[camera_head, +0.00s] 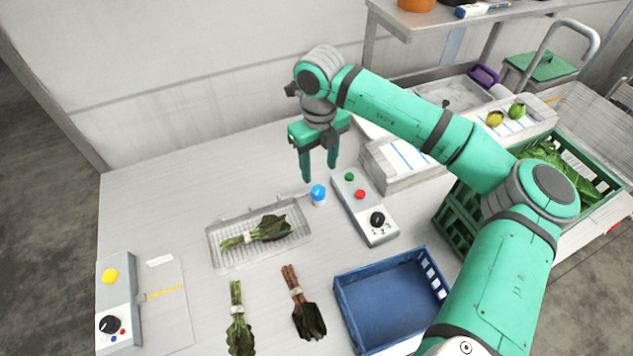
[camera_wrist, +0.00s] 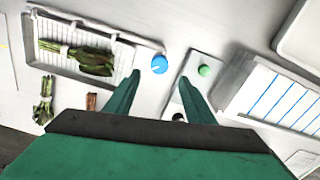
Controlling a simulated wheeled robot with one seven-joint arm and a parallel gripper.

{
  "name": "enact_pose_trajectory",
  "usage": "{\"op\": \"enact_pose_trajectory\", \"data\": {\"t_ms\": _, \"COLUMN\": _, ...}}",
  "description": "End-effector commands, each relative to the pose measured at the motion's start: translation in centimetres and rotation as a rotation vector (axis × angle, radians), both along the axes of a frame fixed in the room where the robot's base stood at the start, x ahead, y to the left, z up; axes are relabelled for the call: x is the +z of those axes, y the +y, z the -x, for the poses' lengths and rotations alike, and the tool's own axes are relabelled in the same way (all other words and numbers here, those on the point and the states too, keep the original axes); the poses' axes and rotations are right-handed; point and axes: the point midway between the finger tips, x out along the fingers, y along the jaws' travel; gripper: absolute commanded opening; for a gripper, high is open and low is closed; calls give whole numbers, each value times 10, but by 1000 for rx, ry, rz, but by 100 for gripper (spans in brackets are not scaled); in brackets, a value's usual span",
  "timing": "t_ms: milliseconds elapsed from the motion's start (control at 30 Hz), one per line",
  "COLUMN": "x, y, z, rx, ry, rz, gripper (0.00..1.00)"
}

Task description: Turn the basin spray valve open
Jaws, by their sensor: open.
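The blue round valve knob (camera_head: 318,191) with a white mark on top stands at the right end of the wire-racked basin (camera_head: 219,264). A bunch of leafy greens (camera_head: 262,232) lies in that basin. My gripper (camera_head: 319,173) is open and empty, pointing down above and a little behind the knob in the head view. In the wrist view the blue knob (camera_wrist: 160,64) shows between and just beyond my two fingertips (camera_wrist: 160,77). My fingers appear apart from it.
A control box (camera_head: 376,235) with green and red buttons and a black dial stands close right of the knob. A blue crate (camera_head: 344,306) and two leafy bunches lie in front. Another button box (camera_head: 118,272) sits left. A green crate (camera_head: 447,219) is right.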

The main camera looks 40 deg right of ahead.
Motion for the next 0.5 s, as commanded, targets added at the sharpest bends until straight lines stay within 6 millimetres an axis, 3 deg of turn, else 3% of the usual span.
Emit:
{"op": "enact_pose_trajectory", "data": {"t_ms": 300, "x": -57, "y": 1, "z": 0, "rx": -1, "ry": 1, "rz": -5, "gripper": 49}}
{"op": "enact_pose_trajectory", "data": {"t_ms": 500, "x": -78, "y": 0, "z": 0, "rx": -1, "ry": 0, "rz": -3, "gripper": 49}}
